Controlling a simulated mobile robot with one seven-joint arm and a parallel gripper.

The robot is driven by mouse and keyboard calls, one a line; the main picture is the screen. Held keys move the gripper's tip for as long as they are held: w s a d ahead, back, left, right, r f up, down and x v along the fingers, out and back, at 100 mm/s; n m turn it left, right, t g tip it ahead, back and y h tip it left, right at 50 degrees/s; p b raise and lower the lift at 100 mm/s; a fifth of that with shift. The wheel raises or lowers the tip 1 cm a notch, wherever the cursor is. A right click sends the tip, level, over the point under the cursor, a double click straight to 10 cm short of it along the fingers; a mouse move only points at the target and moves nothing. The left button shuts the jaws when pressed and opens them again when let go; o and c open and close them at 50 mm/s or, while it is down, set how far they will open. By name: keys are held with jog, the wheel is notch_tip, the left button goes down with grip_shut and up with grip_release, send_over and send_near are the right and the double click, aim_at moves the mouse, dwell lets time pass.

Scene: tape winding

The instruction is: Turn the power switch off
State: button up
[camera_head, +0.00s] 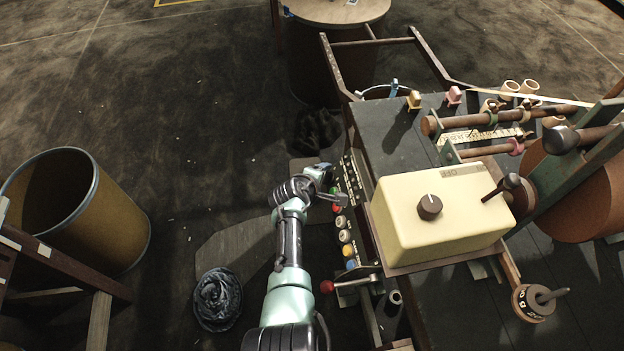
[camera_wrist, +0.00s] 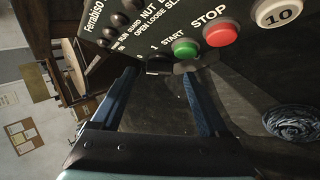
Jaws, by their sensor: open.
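The machine's side control panel (camera_wrist: 160,28) fills the top of the wrist view, with a green START button (camera_wrist: 185,48), a red STOP button (camera_wrist: 220,33) and several black knobs (camera_wrist: 118,20). I cannot tell which control is the power switch. A cream box (camera_head: 440,235) on the machine carries a dark knob (camera_head: 429,206) and a small label at its far edge. My gripper (camera_head: 336,197) is open and empty beside the panel. In the wrist view its fingers (camera_wrist: 172,69) stand apart, tips close below the START button; contact cannot be told.
A red-knobbed lever (camera_head: 327,286) sticks out from the panel's near end. A large bin (camera_head: 80,210) stands at left, and a dark crumpled bundle (camera_head: 218,298) lies on the floor. A round table (camera_head: 335,12) stands beyond. The floor left of the machine is mostly clear.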

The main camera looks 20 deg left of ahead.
jog(key=p+v, duration=0.4)
jog(key=v, duration=0.7)
jog(key=shift+p, duration=0.3)
jog(key=shift+w+r, duration=0.1)
jog(key=w+d+r+m+t+y, duration=0.1)
jog(key=w+r+m+t, duration=0.2)
jog(key=r, duration=0.8)
jog(key=w+d+r+m+t+y, duration=0.1)
jog(key=w+r+m, duration=0.1)
jog(key=w+r, duration=0.65)
jog(key=s+d+r+m+t, duration=0.1)
jog(key=d+r+m+t, duration=0.1)
jog(key=r, duration=0.8)
jog(key=s+d+r+m+t, duration=0.1)
jog(key=d+r+m+t, duration=0.15)
jog(key=r, duration=0.85)
jog(key=s+d+r+m+t+p, duration=0.1)
jog(key=s+d+r+m+t, duration=0.15)
jog(key=r, duration=0.55)
jog(key=s+d+r+m+t, duration=0.1)
jog(key=s+d+r+t, duration=0.2)
jog(key=r, duration=0.6)
jog(key=s+d+r+m+t+h, duration=0.1)
jog(key=s+d+r+m+t, duration=0.1)
jog(key=s+r, duration=0.5)
jog(key=s+d+r+m+t, duration=0.2)
jog(key=s+d+r, duration=0.2)
jog(key=s+r, duration=0.4)
jog(key=shift+s+m+h, duration=0.4)
jog(key=shift+r, duration=0.1)
